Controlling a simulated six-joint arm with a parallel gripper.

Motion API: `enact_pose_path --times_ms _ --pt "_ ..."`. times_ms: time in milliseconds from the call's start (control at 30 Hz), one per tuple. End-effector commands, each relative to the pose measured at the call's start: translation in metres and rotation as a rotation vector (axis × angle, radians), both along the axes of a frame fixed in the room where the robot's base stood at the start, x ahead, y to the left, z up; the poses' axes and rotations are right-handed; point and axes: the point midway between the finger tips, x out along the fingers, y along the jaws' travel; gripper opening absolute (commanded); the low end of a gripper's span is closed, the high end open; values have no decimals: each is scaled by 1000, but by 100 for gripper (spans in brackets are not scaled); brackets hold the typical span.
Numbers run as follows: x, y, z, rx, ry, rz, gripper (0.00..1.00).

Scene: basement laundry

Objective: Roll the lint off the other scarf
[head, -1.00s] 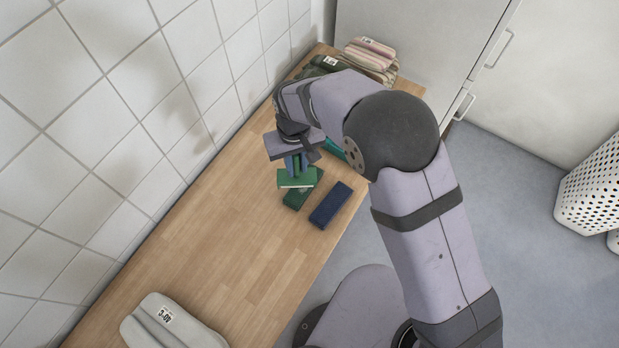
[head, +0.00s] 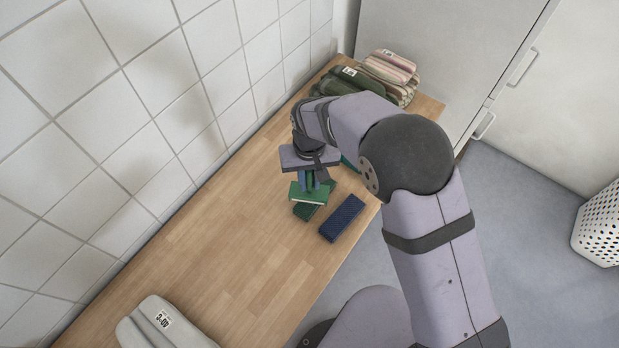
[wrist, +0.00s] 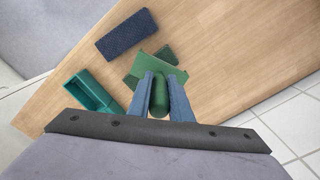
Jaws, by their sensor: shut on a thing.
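My gripper (head: 309,176) is shut on the upright handle of a green lint tool (head: 308,193) with a flat, pale-edged head. The handle shows between the fingers (wrist: 160,95) in the wrist view. The tool is over a dark green rectangular piece (head: 306,212), apparently a small folded scarf, and hides much of it. I cannot tell whether they touch. A navy, textured rectangular piece (head: 342,218), apparently another scarf, lies beside it near the bench's front edge. It also shows in the wrist view (wrist: 126,34). Lint is too small to make out.
A teal open holder (wrist: 97,92) is beside the tool, mostly hidden by my arm in the head view. Folded green (head: 347,84) and striped (head: 388,72) textiles are at the far end. A grey folded textile (head: 160,325) is at the near end. The bench (head: 220,230) between is clear.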

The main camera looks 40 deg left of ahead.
Motion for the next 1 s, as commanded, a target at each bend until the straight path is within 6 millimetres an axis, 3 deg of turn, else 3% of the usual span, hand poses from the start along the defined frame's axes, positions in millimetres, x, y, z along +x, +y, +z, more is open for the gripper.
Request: enact_pose_path --times_ms 367,800,1000 --pt "1 0 -40 0 0 0 0" --pt "43 0 -38 1 -1 -2 0" --pt "21 0 -38 -3 1 3 0"
